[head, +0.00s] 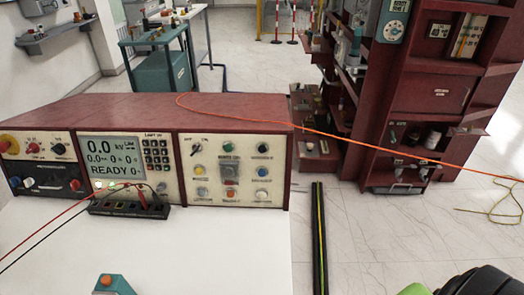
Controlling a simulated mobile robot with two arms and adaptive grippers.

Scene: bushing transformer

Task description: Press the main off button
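A dark red control console (150,104) stands at the back of a white table. Its right panel (214,202) carries several round buttons and knobs: a green one (228,147), a blue one (262,171), a yellow one (200,170) and a red one (231,193) among them. The labels are too small to read, so I cannot tell which is the main off button. A large red knob on yellow (8,143) sits at the left panel's edge. Neither gripper's fingers show; a black and green part at the bottom right corner may be mine.
A black meter box (130,202) with red and black leads stands before the console's display (112,156). A teal object with an orange top (113,285) is at the table's front. An orange cable (380,145) crosses right toward a red shelf unit (445,92).

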